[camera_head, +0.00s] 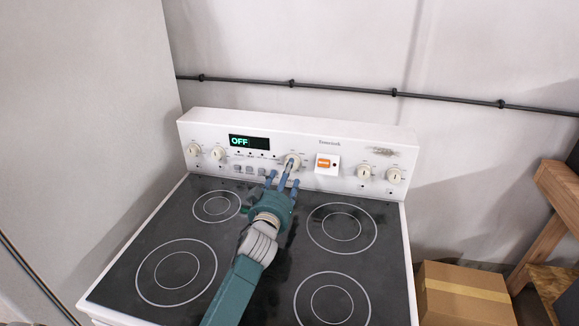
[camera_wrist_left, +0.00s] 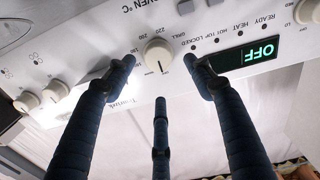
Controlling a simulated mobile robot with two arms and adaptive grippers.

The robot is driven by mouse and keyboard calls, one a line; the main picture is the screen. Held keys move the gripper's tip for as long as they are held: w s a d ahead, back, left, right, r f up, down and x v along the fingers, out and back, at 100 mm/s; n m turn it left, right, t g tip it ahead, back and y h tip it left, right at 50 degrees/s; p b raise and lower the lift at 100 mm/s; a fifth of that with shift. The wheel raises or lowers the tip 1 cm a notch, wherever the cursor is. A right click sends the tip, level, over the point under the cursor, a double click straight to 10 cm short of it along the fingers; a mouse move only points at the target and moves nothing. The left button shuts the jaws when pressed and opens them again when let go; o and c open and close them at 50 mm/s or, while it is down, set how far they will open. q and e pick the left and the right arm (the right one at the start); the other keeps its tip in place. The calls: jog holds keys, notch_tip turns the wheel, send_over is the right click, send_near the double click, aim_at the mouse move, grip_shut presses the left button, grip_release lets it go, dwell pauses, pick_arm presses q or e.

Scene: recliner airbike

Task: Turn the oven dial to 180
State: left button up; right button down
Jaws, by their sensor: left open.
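The oven dial (camera_head: 292,162) is a cream round knob in the middle of the stove's back panel. In the left wrist view the dial (camera_wrist_left: 157,57) sits between my fingers, with markings such as 200, 220 and GRILL around it. Its exact setting is hard to read. The green display (camera_head: 249,142) reads OFF, also in the left wrist view (camera_wrist_left: 250,53). My left gripper (camera_head: 283,177) is open in front of the dial, its fingers spread around it; contact is not clear. My right gripper is in no view.
The stove's black glass top (camera_head: 265,248) lies below my arm and is empty. Other knobs (camera_head: 364,172) and an orange switch (camera_head: 324,163) flank the dial. A cardboard box (camera_head: 465,295) and a wooden frame (camera_head: 550,225) stand at the right.

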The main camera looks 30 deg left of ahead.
pick_arm(q)
jog(key=shift+x, duration=2.7)
jog(key=shift+f, duration=0.15)
jog(key=c, duration=1.1)
